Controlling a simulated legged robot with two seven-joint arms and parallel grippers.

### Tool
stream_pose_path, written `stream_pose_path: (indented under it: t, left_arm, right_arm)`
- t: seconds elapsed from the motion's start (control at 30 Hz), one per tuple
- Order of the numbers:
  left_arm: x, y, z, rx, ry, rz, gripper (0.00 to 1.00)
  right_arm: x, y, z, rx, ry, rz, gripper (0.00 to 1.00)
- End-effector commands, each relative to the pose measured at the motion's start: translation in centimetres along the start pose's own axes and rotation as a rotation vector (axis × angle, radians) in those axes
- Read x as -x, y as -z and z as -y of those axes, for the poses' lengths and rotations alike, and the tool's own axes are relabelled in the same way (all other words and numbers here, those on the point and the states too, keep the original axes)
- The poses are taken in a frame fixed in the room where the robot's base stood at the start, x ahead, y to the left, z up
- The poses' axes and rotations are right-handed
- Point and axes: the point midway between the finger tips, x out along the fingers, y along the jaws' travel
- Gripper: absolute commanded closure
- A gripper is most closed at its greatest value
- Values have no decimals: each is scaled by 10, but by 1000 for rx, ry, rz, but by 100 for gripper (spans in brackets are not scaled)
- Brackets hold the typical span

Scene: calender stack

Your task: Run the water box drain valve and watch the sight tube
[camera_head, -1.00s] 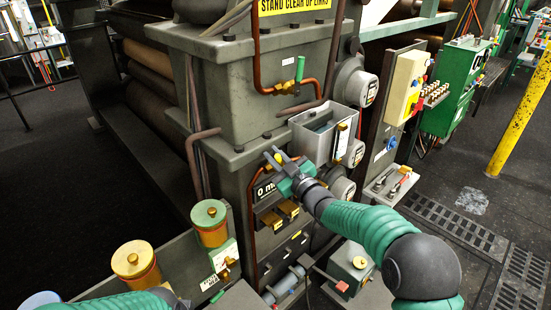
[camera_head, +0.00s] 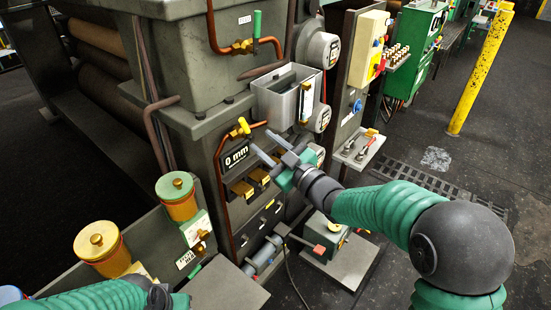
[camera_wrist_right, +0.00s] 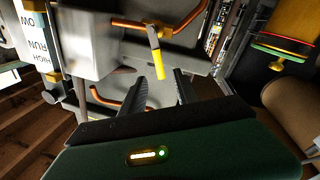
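The water box (camera_head: 272,98) is an open-topped grey metal box on the machine's side. The sight tube (camera_head: 305,103) stands upright on its front; its LOW, RUN, HIGH plate (camera_wrist_right: 42,45) shows in the right wrist view. The drain valve (camera_head: 243,126) has a yellow handle on a copper pipe below the box; it also shows in the right wrist view (camera_wrist_right: 156,62). My right gripper (camera_head: 260,142) is open and empty, just right of and below the handle, its fingers pointing at it. My left gripper (camera_head: 180,300) is at the bottom left, its fingers hidden.
A green-handled valve (camera_head: 256,25) sits on the pipe above. A "0 mm" display (camera_head: 236,155) is below the yellow handle. A tool shelf (camera_head: 357,146) and a yellow post (camera_head: 480,70) are at the right.

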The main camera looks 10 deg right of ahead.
Motion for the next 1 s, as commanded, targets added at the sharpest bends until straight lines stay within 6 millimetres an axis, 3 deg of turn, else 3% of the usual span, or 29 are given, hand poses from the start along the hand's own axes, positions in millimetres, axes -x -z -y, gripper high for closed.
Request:
stream_pose_path:
  t: [0.1,0.2,0.6,0.67,0.77,0.9,1.0]
  left_arm:
    - [-9,-2,0,0,0,0,64]
    - [-10,-2,0,0,0,0,64]
    - [-10,-3,0,0,0,-1,63]
    - [-10,-3,0,0,0,-1,63]
    - [-9,-3,0,0,0,-1,63]
    - [-10,-3,0,0,0,-1,63]
    - [-10,-3,0,0,0,-1,63]
  right_arm:
    - [26,-2,0,1,-2,0,63]
    - [37,-1,0,0,-2,0,63]
    - [43,-4,-1,-6,-7,20,63]
    - [47,-14,-3,-17,-25,73,63]
    - [64,-48,-7,-64,-78,241,63]
    - [102,-97,-6,-152,-149,493,63]
    - [130,-122,0,-213,-183,635,63]
